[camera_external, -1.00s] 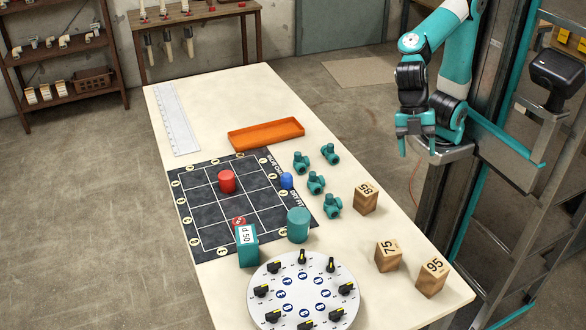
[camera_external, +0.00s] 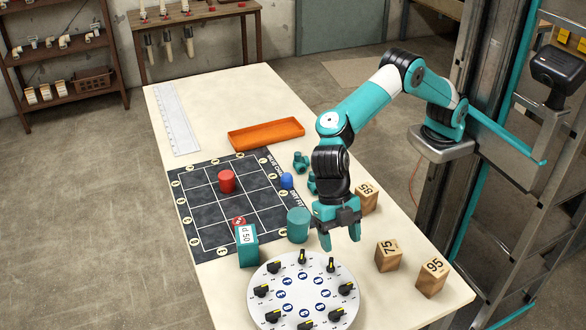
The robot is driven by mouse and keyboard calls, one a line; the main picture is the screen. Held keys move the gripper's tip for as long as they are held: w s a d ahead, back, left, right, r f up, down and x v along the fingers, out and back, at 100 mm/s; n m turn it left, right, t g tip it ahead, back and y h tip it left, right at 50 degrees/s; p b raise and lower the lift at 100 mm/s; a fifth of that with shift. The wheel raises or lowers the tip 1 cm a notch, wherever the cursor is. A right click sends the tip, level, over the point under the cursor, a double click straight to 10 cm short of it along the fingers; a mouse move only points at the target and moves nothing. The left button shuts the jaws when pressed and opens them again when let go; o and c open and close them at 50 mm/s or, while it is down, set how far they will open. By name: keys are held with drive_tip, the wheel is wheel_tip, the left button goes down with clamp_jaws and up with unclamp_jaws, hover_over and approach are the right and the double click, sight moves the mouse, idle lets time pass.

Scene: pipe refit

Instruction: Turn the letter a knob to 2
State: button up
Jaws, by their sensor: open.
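A round white dial plate (camera_external: 301,291) lies at the near end of the table. Several black knobs with yellow pointers stand in a ring on it, among them a knob at the top (camera_external: 302,257), one at the upper right (camera_external: 330,265) and one at the right (camera_external: 346,288). Blue round badges mark the inner ring. The letters and numbers are too small to read, so I cannot tell which knob is a. My gripper (camera_external: 341,243) points down, open and empty, above the table just beyond the plate's upper right edge.
Wooden blocks 75 (camera_external: 388,256), 95 (camera_external: 432,277) and 85 (camera_external: 367,198) stand to the right. My arm partly hides the teal valve pieces (camera_external: 301,162).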

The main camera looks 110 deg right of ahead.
sight(346, 284)
drive_tip(key=p+x, duration=0.1)
drive_tip(key=x, duration=1.1)
drive_tip(key=shift+a+f+p, duration=0.1)
drive_tip(key=shift+f+p, duration=0.05)
drive_tip(key=shift+p, duration=0.15)
drive_tip(key=shift+c, duration=0.2)
drive_tip(key=c, duration=0.9)
